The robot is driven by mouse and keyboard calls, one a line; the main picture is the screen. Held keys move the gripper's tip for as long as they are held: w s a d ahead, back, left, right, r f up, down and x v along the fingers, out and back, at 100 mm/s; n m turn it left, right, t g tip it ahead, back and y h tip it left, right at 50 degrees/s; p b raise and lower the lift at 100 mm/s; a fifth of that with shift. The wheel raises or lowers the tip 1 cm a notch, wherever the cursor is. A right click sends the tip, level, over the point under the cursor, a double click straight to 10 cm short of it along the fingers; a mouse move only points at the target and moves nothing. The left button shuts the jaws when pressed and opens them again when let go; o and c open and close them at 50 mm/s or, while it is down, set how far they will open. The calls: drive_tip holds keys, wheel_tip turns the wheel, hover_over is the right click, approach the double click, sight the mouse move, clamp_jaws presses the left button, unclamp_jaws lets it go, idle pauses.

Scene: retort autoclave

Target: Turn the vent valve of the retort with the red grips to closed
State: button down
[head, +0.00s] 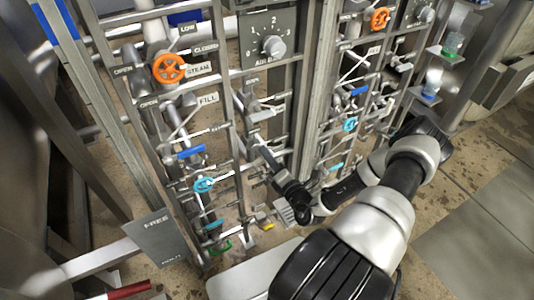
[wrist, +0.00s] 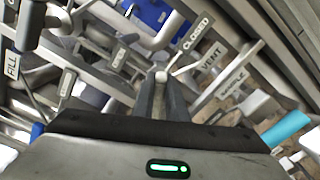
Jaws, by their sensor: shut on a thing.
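In the wrist view, my gripper (wrist: 160,98) has its two fingers close together around a small lever with a pale rounded end (wrist: 162,76) at the fingertips. I take this lever to be the vent valve handle. The VENT label (wrist: 212,56) and a CLOSED label (wrist: 196,32) are up and right of the fingertips; an OPEN label (wrist: 119,57) is to the left. The fingers hide most of the lever, so its exact angle is unclear. In the head view, my gripper (head: 252,134) reaches into the left pipe rack, its tips hard to make out.
An orange STEAM handwheel (head: 169,69), a FILL label (head: 208,99) and a blue lever (head: 191,151) are left of my gripper. A dial panel (head: 270,40) is above. A red grip (head: 129,290) shows at lower left. Rack posts and pipes crowd close; open floor is at right.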

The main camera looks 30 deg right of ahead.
drive_tip(key=m, duration=0.2)
drive_tip(key=f+m, duration=0.1)
drive_tip(key=m, duration=0.2)
idle(0.8)
drive_tip(key=c, duration=1.8)
unclamp_jaws()
drive_tip(key=shift+o, duration=0.2)
drive_tip(key=shift+d, duration=0.1)
drive_tip(key=s, duration=1.7)
drive_tip(key=shift+s+d+p, duration=0.25)
drive_tip(key=shift+p, duration=0.2)
